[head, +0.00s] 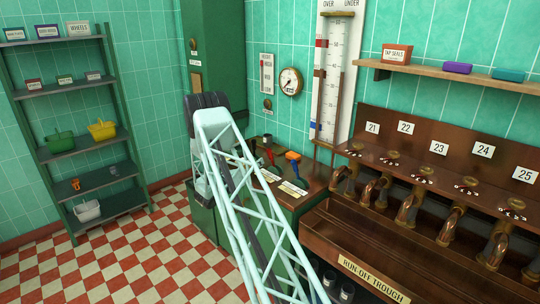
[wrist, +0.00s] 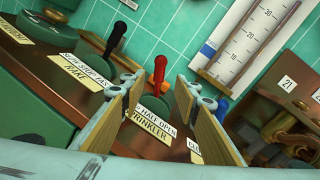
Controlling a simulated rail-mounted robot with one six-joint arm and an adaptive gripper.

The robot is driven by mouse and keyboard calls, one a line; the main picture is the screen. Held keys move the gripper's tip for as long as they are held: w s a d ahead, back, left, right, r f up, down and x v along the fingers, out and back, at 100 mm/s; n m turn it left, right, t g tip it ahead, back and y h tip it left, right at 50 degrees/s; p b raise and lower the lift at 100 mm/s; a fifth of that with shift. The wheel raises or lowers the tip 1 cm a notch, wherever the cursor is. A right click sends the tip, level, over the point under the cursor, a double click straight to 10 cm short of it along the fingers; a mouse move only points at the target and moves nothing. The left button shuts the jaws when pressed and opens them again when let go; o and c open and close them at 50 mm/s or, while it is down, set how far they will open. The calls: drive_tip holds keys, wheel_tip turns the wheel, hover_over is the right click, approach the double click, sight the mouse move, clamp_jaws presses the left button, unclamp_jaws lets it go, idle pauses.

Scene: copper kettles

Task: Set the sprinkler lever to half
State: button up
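The sprinkler lever (wrist: 158,77) has a red handle and stands up from the copper bench top in the wrist view. Labels reading "HALF OPEN" and "SPRINKLER" (wrist: 150,122) lie in front of it, with a partly hidden label at their right. My gripper (wrist: 158,88) is open, its wood-coloured pads on either side of the red handle with gaps showing. Whether the handle is deep between the pads cannot be told. In the head view the red lever (head: 268,156) shows just past my arm, which hides my gripper.
A black lever (wrist: 117,38) by a "RAKE" label stands left of the red one. A blue lever (head: 293,164) stands at its right, partly behind my right finger in the wrist view. Copper taps (head: 408,205) and the run-off trough (head: 350,245) lie right of the bench.

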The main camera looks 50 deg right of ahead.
sight(269, 154)
drive_tip(key=shift+w+d+b, duration=0.15)
drive_tip(key=shift+d+b, duration=0.05)
drive_tip(key=shift+d, duration=3.25)
drive_tip(key=shift+w+d+b, duration=0.1)
drive_tip(key=shift+d+b, duration=0.05)
drive_tip(key=shift+d, duration=3.25)
drive_tip(key=shift+c, duration=0.2)
clamp_jaws()
drive_tip(key=shift+s, duration=0.1)
